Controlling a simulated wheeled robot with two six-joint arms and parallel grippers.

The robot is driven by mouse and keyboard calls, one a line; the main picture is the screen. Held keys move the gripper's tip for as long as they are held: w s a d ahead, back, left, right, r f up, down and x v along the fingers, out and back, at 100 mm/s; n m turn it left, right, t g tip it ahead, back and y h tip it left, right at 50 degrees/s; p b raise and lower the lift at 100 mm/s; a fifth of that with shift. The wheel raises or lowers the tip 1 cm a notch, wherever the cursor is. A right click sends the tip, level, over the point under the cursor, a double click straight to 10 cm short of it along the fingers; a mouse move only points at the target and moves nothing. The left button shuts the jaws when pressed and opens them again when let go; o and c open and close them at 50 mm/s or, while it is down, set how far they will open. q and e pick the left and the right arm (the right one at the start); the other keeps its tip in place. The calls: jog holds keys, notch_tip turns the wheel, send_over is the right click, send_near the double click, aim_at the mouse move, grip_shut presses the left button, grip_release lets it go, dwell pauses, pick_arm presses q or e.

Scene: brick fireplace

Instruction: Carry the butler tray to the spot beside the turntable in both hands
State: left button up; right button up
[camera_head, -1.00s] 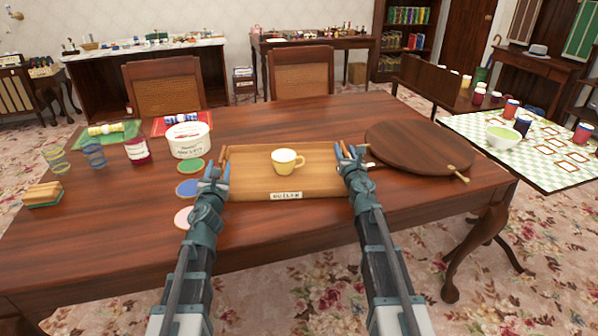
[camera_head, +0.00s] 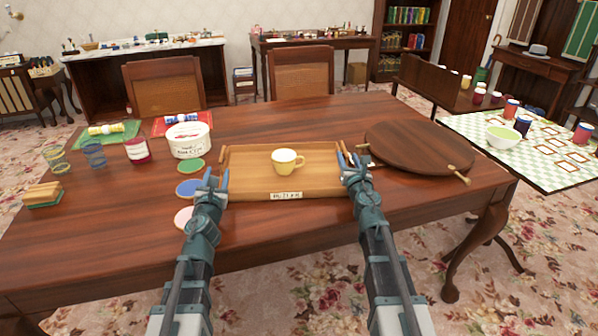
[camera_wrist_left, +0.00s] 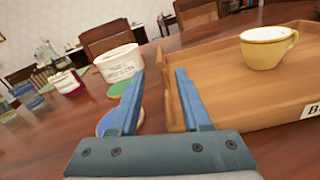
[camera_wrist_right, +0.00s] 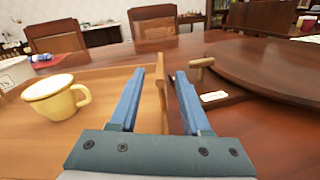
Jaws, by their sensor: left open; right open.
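The butler tray (camera_head: 250,185) is a shallow wooden tray with a front label. It lies flat on the table, with a yellow cup (camera_head: 287,161) standing on it. The turntable (camera_head: 420,146), a dark round wooden disc, lies to its right. My left gripper (camera_head: 217,178) is open at the tray's left end; in the left wrist view the tray's left edge (camera_wrist_left: 167,95) shows between the fingers. My right gripper (camera_head: 349,161) is open at the right end; in the right wrist view the tray's right handle (camera_wrist_right: 162,92) stands between its fingers, apparently ungripped.
A white tub (camera_head: 189,140), a red jar (camera_head: 137,150), glasses and round coasters (camera_head: 189,187) lie left of the tray. A wooden peg (camera_head: 462,175) sticks out at the turntable's front. Chairs stand behind the table. The table's front strip is clear.

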jog(key=s, duration=0.7)
jog(key=shift+d, duration=0.15)
